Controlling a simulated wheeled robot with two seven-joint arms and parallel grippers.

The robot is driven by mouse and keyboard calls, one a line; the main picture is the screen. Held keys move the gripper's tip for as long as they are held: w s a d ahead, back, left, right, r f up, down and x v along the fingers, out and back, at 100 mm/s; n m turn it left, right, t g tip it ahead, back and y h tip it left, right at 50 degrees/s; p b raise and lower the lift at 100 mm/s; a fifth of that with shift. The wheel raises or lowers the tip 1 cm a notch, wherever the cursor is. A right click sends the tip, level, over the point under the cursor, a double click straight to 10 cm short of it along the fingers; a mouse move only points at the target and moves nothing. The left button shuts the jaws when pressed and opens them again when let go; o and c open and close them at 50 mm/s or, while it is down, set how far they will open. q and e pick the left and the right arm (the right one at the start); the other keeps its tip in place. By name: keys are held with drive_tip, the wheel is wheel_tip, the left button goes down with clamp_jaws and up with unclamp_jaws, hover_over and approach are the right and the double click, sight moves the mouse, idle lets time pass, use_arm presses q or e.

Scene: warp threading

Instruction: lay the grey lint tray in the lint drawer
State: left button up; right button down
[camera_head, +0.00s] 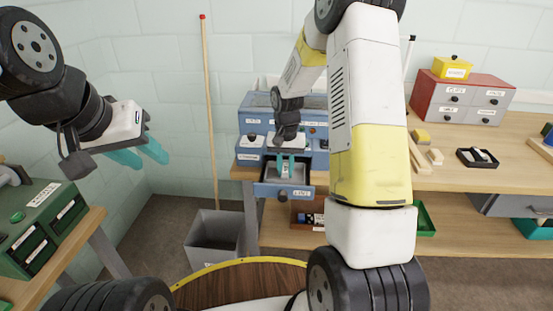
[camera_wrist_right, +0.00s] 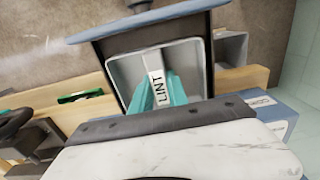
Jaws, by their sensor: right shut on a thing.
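The grey lint tray (camera_wrist_right: 190,58) has a white handle strip marked LINT (camera_wrist_right: 157,82) across its middle. My right gripper (camera_head: 287,171) is shut on this strip, its teal fingers on either side of it. The tray also shows in the head view (camera_head: 273,180), within the outline of the pulled-out lint drawer (camera_head: 270,191). The drawer is blue, with a LINT label and a round knob on its front. Whether the tray touches the drawer floor cannot be told. My left gripper (camera_head: 142,155) is open and empty, in the air at the left.
The blue cabinet (camera_head: 258,103) stands on a wooden bench behind the drawer. A grey bin (camera_head: 214,237) stands on the floor to its left, near a red-tipped pole (camera_head: 208,100). A green cabinet (camera_head: 45,225) is at far left, a red and grey drawer cabinet (camera_head: 470,98) at right.

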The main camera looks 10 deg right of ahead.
sight(285, 168)
drive_tip(key=shift+f, duration=0.25)
drive_tip(key=c, duration=1.3)
unclamp_jaws()
drive_tip(key=s+r+t, duration=0.1)
drive_tip(key=s+r, duration=0.1)
drive_tip(key=r, duration=0.7)
drive_tip(key=s+r, duration=0.2)
drive_tip(key=r, duration=0.7)
drive_tip(key=s+a+r+n+t+y, duration=0.1)
drive_tip(key=s+r, duration=0.3)
drive_tip(key=s, duration=0.6)
drive_tip(key=s+a+r+n+t+y, duration=0.1)
drive_tip(key=s+r+t, duration=0.3)
drive_tip(key=s, duration=0.6)
drive_tip(key=shift+s+r+n, duration=0.15)
drive_tip(key=shift+s+n, duration=0.05)
drive_tip(key=shift+n, duration=0.7)
drive_tip(key=shift+a, duration=0.1)
